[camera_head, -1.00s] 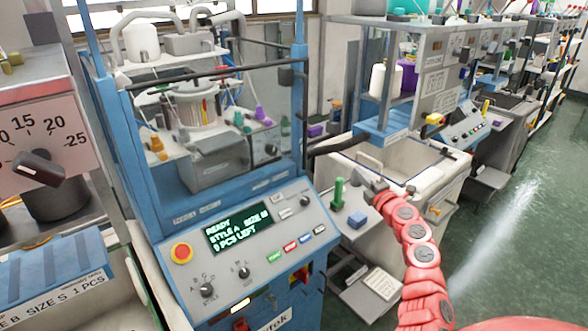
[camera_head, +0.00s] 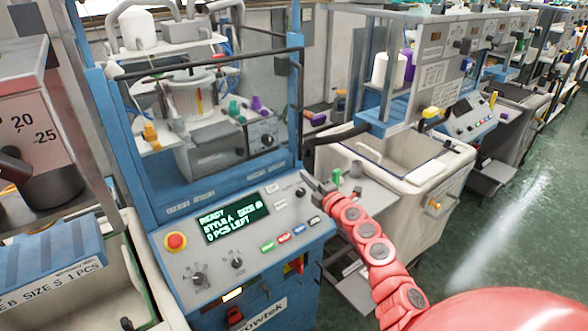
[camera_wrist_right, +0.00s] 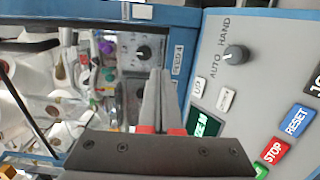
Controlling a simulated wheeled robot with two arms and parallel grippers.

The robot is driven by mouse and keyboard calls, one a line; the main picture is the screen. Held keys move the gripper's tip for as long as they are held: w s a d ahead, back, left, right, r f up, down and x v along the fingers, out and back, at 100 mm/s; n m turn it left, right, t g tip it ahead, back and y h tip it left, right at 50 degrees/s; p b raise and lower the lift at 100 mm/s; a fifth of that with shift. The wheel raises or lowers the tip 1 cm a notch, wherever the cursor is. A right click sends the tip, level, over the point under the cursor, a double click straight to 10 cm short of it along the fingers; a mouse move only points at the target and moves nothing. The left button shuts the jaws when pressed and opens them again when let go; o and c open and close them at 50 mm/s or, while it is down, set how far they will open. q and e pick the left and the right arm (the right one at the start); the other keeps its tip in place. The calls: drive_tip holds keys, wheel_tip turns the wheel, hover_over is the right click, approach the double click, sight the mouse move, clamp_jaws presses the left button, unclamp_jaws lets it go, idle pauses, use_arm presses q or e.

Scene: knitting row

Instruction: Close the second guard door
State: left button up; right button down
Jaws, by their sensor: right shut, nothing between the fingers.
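The blue knitting machine in front of me has a clear guard door (camera_head: 215,67) with a black frame, in front of the yarn cones and needle cylinder (camera_head: 195,95). I cannot tell how far the door stands from its frame. My right gripper (camera_head: 312,183) is at the right end of the machine's control panel (camera_head: 215,262), below the door's lower right corner. In the right wrist view its fingers (camera_wrist_right: 160,85) are together and empty, over the panel's upper edge, with part of the machine's inside beyond. My left gripper is not in view.
The panel carries a red stop button (camera_head: 175,240), knobs and a lit display (camera_head: 235,222). A white bin (camera_head: 400,160) and further machines stand to the right. Green floor (camera_head: 520,240) is open at the far right.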

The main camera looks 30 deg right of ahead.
sight(289, 161)
drive_tip(key=w+p, duration=0.1)
drive_tip(key=w, duration=0.4)
drive_tip(key=shift+w+r, duration=0.15)
drive_tip(key=shift+w+d, duration=0.15)
drive_tip(key=shift+w, duration=0.8)
